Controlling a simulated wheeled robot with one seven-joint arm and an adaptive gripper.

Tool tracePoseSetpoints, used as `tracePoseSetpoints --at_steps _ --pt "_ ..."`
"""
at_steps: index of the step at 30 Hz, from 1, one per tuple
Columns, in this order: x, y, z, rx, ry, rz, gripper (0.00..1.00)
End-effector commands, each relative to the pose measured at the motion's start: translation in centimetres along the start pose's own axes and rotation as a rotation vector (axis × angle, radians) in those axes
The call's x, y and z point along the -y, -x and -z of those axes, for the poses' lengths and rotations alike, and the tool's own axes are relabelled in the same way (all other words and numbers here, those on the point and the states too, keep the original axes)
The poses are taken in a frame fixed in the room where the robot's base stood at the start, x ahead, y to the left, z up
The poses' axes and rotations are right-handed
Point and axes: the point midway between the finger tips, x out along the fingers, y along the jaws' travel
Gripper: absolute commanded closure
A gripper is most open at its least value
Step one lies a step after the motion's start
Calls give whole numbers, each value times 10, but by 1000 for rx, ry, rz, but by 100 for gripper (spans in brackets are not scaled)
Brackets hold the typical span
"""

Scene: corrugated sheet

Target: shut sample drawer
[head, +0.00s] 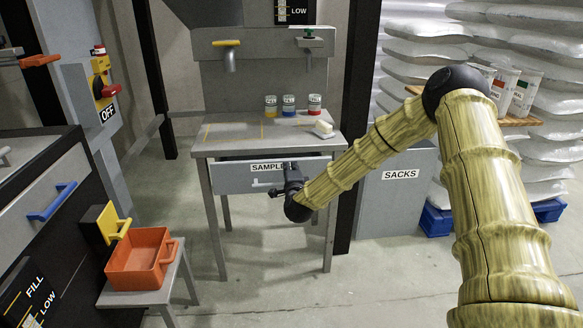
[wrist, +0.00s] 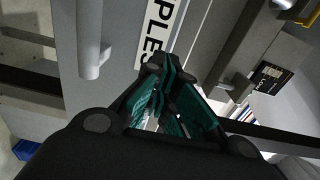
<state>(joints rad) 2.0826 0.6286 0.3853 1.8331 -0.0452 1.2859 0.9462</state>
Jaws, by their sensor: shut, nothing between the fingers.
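The sample drawer (head: 232,180) is a grey front with a SAMPLES label, under the top of the grey table (head: 215,147). How far it stands out is hard to tell. A pale bar handle (head: 261,184) is on its front, partly behind my gripper. My gripper (head: 274,192) is shut and empty, at the drawer front just right of the handle, below the label. In the wrist view, the closed fingers (wrist: 168,72) lie near the end of the label (wrist: 158,38), with the handle (wrist: 89,45) to their left. Whether they touch the front is unclear.
Three small jars (head: 289,105) and a white block on a small dish (head: 323,130) stand on the table. Taps (head: 230,60) are above. An orange bin (head: 139,262) sits on a stool at left. A grey SACKS box (head: 397,195) is at right. The floor below is clear.

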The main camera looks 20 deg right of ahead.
Motion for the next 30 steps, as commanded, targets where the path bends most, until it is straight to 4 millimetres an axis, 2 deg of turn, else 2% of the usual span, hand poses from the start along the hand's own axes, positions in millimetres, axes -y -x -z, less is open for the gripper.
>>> tracePoseSetpoints --at_steps 4,15,22,23,27,30 --pt "-1 19 -9 8 -1 -2 100" --pt "0 87 -8 7 -1 -2 100" --pt "0 111 -8 7 -1 -1 100" --pt "0 113 -8 7 -1 -1 98" --pt "-2 117 -10 17 -1 -1 75" --pt "-9 117 -16 49 -4 -5 75"
